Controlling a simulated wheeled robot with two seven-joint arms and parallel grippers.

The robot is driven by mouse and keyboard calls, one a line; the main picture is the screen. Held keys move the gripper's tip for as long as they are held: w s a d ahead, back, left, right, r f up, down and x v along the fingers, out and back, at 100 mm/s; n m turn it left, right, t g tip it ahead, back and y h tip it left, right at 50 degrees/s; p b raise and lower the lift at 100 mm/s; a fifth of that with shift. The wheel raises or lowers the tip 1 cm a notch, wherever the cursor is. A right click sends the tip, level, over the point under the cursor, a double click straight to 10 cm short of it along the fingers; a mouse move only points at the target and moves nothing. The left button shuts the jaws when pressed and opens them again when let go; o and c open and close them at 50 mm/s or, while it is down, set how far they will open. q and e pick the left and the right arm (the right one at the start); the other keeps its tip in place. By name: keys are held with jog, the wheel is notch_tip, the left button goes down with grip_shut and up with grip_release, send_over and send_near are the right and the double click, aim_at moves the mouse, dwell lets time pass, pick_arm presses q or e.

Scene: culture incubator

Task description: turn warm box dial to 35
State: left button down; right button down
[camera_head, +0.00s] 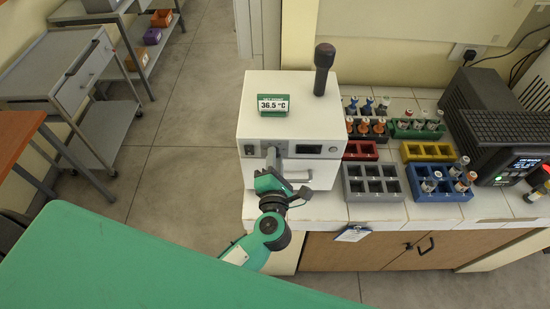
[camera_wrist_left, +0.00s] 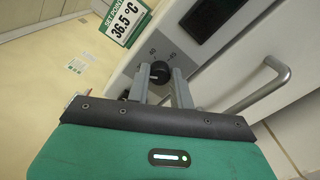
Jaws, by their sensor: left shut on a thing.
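The white warm box (camera_head: 255,108) stands at the left end of the counter. A green-framed sign on its top (camera_head: 273,105) reads 36.5 °C; the sign also shows in the left wrist view (camera_wrist_left: 124,20) with the word "setpoint". My left gripper (camera_head: 271,157) is at the box's front panel. In the left wrist view its two grey fingers (camera_wrist_left: 160,80) are shut around the black dial (camera_wrist_left: 160,70). Small scale marks show beside the dial, but its pointer cannot be made out. The dark display (camera_head: 308,149) is right of the dial, too small to read. My right gripper is not in view.
A handle (camera_head: 299,177) sticks out from the box front below the panel. A black upright object (camera_head: 323,68) stands on the box. Right of it are a grey rack (camera_head: 373,196), a blue rack (camera_head: 427,197) and a dark device (camera_head: 495,125). A green surface (camera_head: 110,262) fills the lower left.

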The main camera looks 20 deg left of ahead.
pick_arm(q)
jog(key=c, duration=1.2)
grip_release()
jog(key=shift+c, duration=0.2)
jog(key=b+v, duration=0.5)
jog(key=v, duration=0.8)
jog(key=shift+s+d+b, duration=0.15)
jog(key=shift+s+b, duration=0.2)
jog(key=shift+b, duration=0.05)
